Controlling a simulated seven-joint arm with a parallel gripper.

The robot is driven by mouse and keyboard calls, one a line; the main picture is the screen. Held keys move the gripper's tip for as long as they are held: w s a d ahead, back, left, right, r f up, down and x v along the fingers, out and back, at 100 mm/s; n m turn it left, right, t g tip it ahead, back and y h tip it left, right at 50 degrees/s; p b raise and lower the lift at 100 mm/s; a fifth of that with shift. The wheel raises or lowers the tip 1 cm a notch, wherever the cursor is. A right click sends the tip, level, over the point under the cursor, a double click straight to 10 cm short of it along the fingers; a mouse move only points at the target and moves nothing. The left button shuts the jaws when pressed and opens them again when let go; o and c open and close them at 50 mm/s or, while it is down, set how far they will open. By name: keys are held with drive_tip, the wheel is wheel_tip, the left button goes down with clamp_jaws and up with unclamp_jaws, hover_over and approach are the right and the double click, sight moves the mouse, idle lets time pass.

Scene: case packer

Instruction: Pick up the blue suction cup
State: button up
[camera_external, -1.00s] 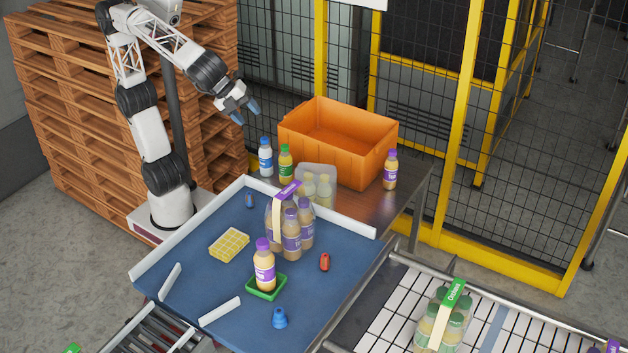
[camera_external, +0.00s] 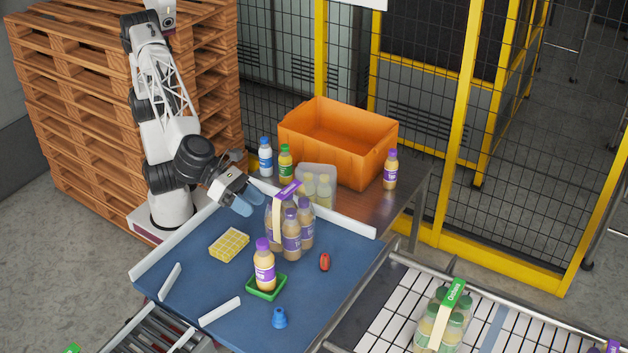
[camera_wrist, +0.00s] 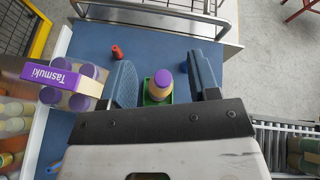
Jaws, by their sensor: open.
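The blue suction cup (camera_external: 279,318) stands on the blue table near its front edge, right of and below the green tray. In the wrist view a small blue shape beside the right finger looks like the suction cup (camera_wrist: 184,67), partly hidden. My gripper (camera_external: 243,198) is open and empty above the far left part of the table, well away from the cup. In the wrist view the open fingers of my gripper (camera_wrist: 160,78) frame the purple-capped bottle, which is lower down.
A purple-capped bottle (camera_external: 264,267) stands in the green tray (camera_external: 268,293). A bottle pack (camera_external: 291,235) stands close right of my gripper. A red item (camera_external: 324,262), a yellow grid (camera_external: 229,244) and white rails (camera_external: 219,312) are on the table. An orange crate (camera_external: 350,164) stands behind.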

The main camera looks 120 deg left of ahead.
drive_tip(key=w+d+f+m+h, duration=0.2)
drive_tip(key=d+m, duration=0.3)
drive_tip(key=d, duration=0.4)
approach(279, 314)
drive_tip(key=s, duration=0.2)
drive_tip(key=f, duration=0.1)
drive_tip(key=shift+s+a+f+t, duration=0.1)
drive_tip(key=shift+s+a+t, duration=0.3)
drive_tip(key=shift+x, duration=3.4)
drive_tip(key=shift+x, duration=2.55)
drive_tip(key=shift+a+f, duration=0.1)
